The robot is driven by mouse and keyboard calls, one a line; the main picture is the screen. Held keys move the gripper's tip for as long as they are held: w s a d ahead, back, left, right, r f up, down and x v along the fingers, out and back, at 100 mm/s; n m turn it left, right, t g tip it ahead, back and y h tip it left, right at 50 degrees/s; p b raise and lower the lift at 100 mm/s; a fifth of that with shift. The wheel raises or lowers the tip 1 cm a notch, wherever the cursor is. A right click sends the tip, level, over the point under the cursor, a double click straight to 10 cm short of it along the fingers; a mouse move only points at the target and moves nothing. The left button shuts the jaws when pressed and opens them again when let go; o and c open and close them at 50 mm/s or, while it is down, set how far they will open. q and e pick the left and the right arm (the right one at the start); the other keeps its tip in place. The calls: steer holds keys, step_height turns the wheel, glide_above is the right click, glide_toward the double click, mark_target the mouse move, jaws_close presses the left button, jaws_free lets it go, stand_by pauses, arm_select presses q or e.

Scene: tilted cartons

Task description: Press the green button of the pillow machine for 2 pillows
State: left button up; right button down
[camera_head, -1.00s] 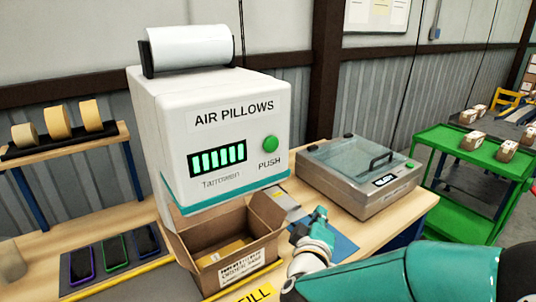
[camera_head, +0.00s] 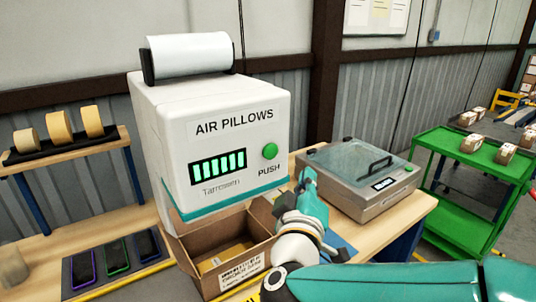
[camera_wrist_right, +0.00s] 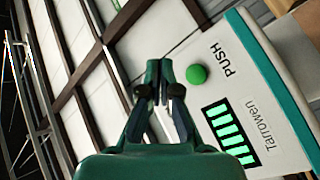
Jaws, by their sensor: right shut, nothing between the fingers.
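The white pillow machine (camera_head: 215,150) is labelled "AIR PILLOWS" and has a roll of white film on top. Its green button (camera_head: 270,151) sits at the right of the front face above the word "PUSH". A green bar display (camera_head: 218,167) is lit left of the button. My right gripper (camera_head: 307,178) is shut and empty, just below and right of the button in the head view, apart from it. In the right wrist view the button (camera_wrist_right: 197,75) shows just right of the closed fingertips (camera_wrist_right: 160,70). My left gripper is not in view.
An open carton (camera_head: 225,251) stands below the machine front. A grey box-shaped device with a clear lid (camera_head: 357,172) sits to the right on the bench. A green cart (camera_head: 457,180) and a tape rack (camera_head: 65,144) stand at the sides.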

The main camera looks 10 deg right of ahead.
mark_target(278, 149)
steer(key=shift+w+a+f+p, duration=0.1)
steer(key=shift+w+a+p, duration=0.25)
steer(key=shift+w, duration=0.9)
steer(key=shift+w+a+r+p, duration=0.15)
steer(key=shift+w+a, duration=0.45)
steer(key=shift+w, duration=0.7)
steer(key=shift+w+a+f+p, duration=0.15)
steer(key=shift+w+a+p, duration=0.25)
steer(key=shift+w, duration=0.85)
steer(key=shift+w+a+p, duration=0.2)
steer(key=shift+w+p, duration=0.25)
steer(key=shift+w, duration=0.1)
steer(key=shift+w+a+p, duration=0.15)
steer(key=shift+w+p, duration=0.2)
steer(key=shift+w, duration=0.1)
steer(key=shift+s, duration=0.1)
steer(key=shift+s+d, duration=0.3)
steer(key=shift+s, duration=0.45)
